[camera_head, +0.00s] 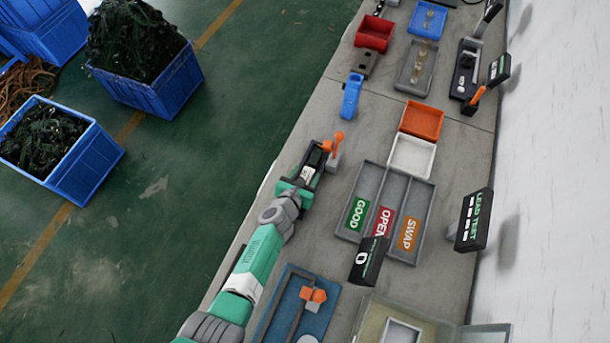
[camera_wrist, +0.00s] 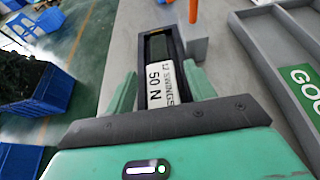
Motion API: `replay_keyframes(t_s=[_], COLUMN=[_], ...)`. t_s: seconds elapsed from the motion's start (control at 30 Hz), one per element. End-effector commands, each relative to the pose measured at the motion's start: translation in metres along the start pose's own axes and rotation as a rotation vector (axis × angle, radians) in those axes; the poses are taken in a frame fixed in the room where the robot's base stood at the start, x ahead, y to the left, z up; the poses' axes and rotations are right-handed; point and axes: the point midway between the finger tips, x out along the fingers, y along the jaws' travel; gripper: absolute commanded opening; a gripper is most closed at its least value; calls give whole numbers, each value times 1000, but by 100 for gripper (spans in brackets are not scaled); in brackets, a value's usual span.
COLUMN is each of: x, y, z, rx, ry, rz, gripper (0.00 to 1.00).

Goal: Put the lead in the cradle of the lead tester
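My gripper (camera_wrist: 160,88) is at a narrow dark device (camera_wrist: 142,52) on the bench, with a label reading "50 N" and "SWINGS". Its two green fingers stand apart, on either side of the label, with nothing visibly gripped. In the head view, my gripper (camera_head: 301,180) is at the near end of this device (camera_head: 318,156), beside an orange lever (camera_head: 338,138). The cradle is largely hidden by my gripper. A "LEAD TEST" display (camera_head: 472,220) stands near the wall. I cannot clearly make out the lead; an orange-ended piece (camera_head: 314,296) lies on a blue tray (camera_head: 273,317).
A grey tray (camera_head: 377,170) has compartments marked GOOD, OPEN and SWAP. A black box (camera_head: 368,262) stands at its near edge. White (camera_head: 413,156) and orange (camera_head: 422,120) bins and a blue stand (camera_head: 351,96) are farther along. Blue crates (camera_head: 168,88) stand on the floor at left.

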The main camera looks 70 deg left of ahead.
Motion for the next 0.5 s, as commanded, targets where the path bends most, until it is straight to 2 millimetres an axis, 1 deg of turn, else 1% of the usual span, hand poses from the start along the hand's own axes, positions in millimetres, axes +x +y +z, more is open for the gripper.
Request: replay_keyframes(t_s=[0.2, 0.27, 0.37, 0.5], x=[0, -5, -25, -63], y=[0, 0, 1, 0], z=[2, 3, 6, 8], rx=[0, 0, -2, -2], ry=[-1, 0, 1, 2], rz=[0, 0, 2, 1], gripper=[54, 54, 54, 54])
